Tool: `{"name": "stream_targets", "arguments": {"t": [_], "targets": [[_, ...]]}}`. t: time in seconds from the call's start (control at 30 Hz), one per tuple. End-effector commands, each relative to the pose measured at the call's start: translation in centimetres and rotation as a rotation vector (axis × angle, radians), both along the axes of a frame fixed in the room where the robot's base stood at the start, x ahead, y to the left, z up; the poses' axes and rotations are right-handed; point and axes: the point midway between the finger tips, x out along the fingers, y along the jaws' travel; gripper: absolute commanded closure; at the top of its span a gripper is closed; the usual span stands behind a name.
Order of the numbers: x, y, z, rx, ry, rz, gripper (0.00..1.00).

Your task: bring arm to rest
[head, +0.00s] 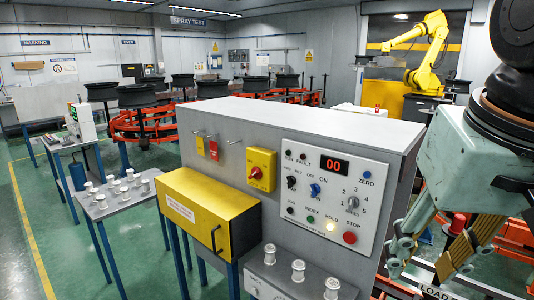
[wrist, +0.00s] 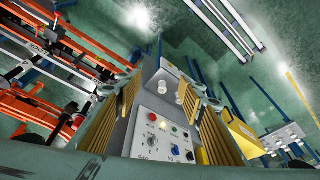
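My gripper (head: 424,266) hangs at the right of the head view, below my pale green wrist housing, with its fingers pointing down. It is to the right of the grey control cabinet (head: 300,115) and apart from it. In the wrist view my gripper (wrist: 168,100) shows two yellow-padded fingers spread wide, with nothing between them. The cabinet's control panel (wrist: 165,135) appears in the gap, beyond the fingers. The rest of my arm is mostly out of frame.
The cabinet carries a yellow box (head: 205,210) and a shelf with white spools (head: 298,270). A small table (head: 118,202) at left holds several more spools. Orange racks (wrist: 50,75) stand beside the cabinet. A yellow robot arm (head: 425,60) is at the back.

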Motion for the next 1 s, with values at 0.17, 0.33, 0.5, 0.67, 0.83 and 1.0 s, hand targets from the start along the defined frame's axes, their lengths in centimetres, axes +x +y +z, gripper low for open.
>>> {"name": "stream_targets", "arguments": {"t": [0.17, 0.33, 0.5, 0.67, 0.83, 1.0], "targets": [[-3.1, 1.0, -1.8, -0.013, -0.016, 0.066, 0.64], [-5.4, 1.6, -3.3, -0.025, -0.029, 0.121, 0.64], [-6.8, 2.0, -4.2, -0.032, -0.036, 0.153, 0.64], [-7.3, 2.1, -4.5, -0.034, -0.038, 0.165, 0.64], [-7.3, 2.1, -4.5, -0.035, -0.038, 0.166, 0.64], [-7.3, 2.1, -4.5, -0.034, -0.038, 0.165, 0.64]]}}
